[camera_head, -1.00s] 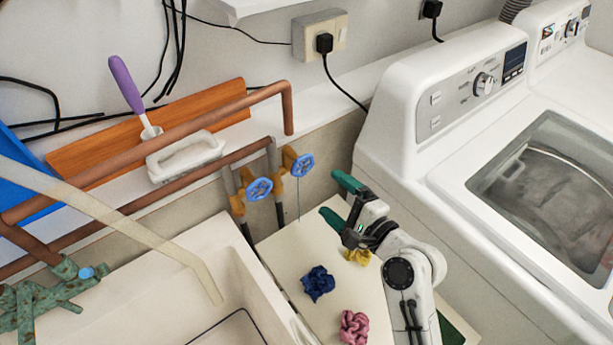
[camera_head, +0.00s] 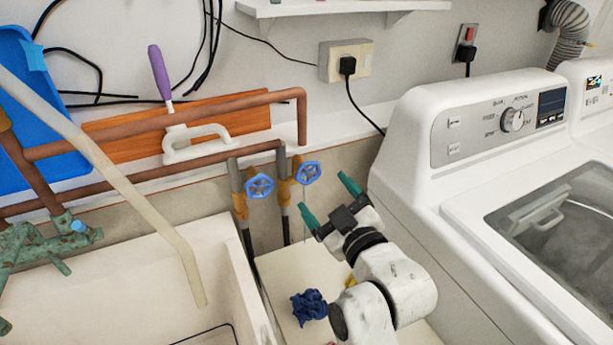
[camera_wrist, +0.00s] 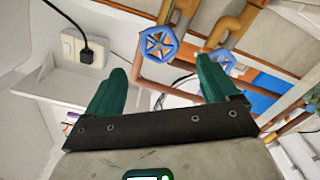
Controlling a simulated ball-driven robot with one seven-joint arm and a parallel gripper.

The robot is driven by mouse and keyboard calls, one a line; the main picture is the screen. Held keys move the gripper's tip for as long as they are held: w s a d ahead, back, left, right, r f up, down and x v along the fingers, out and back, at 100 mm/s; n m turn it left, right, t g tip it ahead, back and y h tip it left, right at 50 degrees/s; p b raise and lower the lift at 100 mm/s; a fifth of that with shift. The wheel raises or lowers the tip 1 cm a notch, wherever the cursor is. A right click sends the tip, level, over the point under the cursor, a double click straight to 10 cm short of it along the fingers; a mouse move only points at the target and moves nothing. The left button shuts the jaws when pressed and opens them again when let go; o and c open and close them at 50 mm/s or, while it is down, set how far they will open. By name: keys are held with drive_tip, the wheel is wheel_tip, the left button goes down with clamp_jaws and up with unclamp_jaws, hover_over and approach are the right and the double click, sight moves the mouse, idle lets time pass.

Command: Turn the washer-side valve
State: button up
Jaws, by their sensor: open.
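Two blue valve wheels stand side by side on vertical pipes at the wall. The washer-side valve (camera_head: 308,172) is the right one in the head view; the other valve (camera_head: 260,186) is to its left. My gripper (camera_head: 323,192) is open and empty, just right of and slightly below the washer-side wheel, its green fingers pointing towards the wall. In the wrist view, which looks upside down, the washer-side valve (camera_wrist: 158,43) shows ahead between and beyond the fingertips (camera_wrist: 160,66). The other valve (camera_wrist: 222,60) is beyond the right finger. Neither wheel looks touched.
The white washer (camera_head: 410,150) stands close on the right. A white sink (camera_head: 232,250) is at the lower left. A copper pipe (camera_head: 200,118) runs above the valves.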

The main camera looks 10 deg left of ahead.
sight(308, 173)
drive_tip(key=x, duration=1)
drive_tip(key=shift+w+a+p, duration=0.25)
drive_tip(key=shift+w+p, duration=0.05)
drive_tip(key=shift+p, duration=0.1)
drive_tip(key=c, duration=1)
drive_tip(key=shift+o, duration=0.2)
